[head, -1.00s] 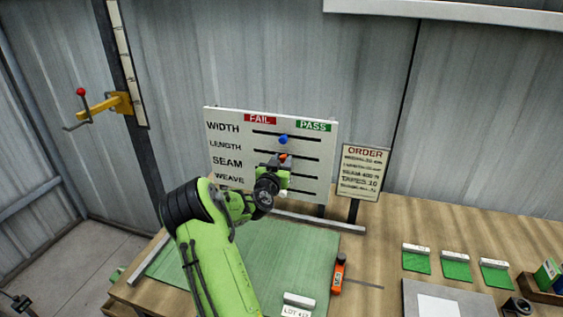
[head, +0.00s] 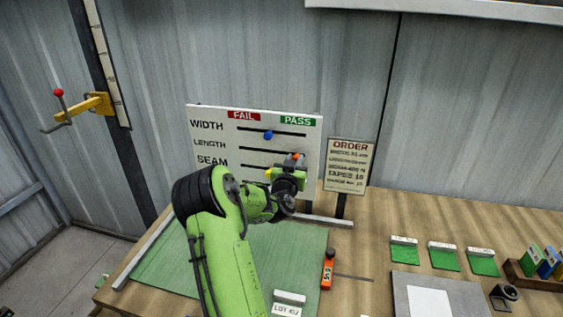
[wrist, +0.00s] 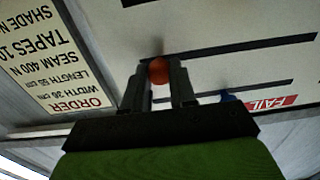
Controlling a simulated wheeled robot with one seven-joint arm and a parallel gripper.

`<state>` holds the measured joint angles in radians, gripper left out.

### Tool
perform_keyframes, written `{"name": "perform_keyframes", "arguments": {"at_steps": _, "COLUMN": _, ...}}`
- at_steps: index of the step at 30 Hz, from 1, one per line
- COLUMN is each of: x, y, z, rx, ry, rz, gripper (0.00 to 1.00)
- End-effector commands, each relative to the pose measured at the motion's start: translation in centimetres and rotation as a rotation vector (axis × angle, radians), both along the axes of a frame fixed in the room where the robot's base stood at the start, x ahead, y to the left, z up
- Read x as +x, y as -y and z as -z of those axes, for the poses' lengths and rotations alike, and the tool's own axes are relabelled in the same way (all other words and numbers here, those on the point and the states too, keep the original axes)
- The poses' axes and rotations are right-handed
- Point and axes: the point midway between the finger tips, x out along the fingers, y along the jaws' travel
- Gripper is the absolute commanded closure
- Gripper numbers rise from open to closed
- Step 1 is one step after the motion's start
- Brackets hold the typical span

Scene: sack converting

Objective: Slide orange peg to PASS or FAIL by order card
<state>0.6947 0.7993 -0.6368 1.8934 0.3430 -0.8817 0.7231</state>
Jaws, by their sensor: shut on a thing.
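The white board (head: 225,180) has rows of black slots under a red FAIL label (head: 244,115) and a green PASS label (head: 297,120). The orange peg (head: 295,155) is at the LENGTH row's slot, below PASS. In the wrist view the orange peg (wrist: 158,70) sits between the two fingers of my gripper (wrist: 160,82), close to one slot end. My gripper (head: 290,167) is shut on it and hides part of the lower rows. The order card (head: 348,166) stands right of the board; upside down in the wrist view, the card (wrist: 55,60) shows LENGTH 50 CM and SEAM 400 N.
A blue peg (head: 268,135) sits mid-slot in the WIDTH row, just above. A green mat (head: 175,265) lies on the wooden bench, with an orange tool (head: 328,270) at its right edge. Green sample cards (head: 443,256) and a grey plate (head: 435,297) are to the right.

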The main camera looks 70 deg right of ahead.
Motion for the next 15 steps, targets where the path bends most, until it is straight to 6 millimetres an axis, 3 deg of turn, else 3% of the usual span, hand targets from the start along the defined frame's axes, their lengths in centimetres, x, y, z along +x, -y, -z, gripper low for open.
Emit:
{"name": "perform_keyframes", "arguments": {"at_steps": 8, "x": -0.50, "y": 0.07, "z": -0.03, "rx": -0.001, "ry": -0.005, "rz": 0.008, "gripper": 1.00}}
{"name": "perform_keyframes", "arguments": {"at_steps": 9, "x": -0.51, "y": 0.07, "z": -0.03, "rx": 0.000, "ry": -0.005, "rz": 0.009, "gripper": 0.71}}
{"name": "perform_keyframes", "arguments": {"at_steps": 13, "x": -0.48, "y": 0.07, "z": -0.02, "rx": 0.000, "ry": -0.005, "rz": 0.008, "gripper": 0.51}}
{"name": "perform_keyframes", "arguments": {"at_steps": 15, "x": -0.43, "y": 0.06, "z": -0.02, "rx": 0.000, "ry": -0.004, "rz": 0.007, "gripper": 0.48}}
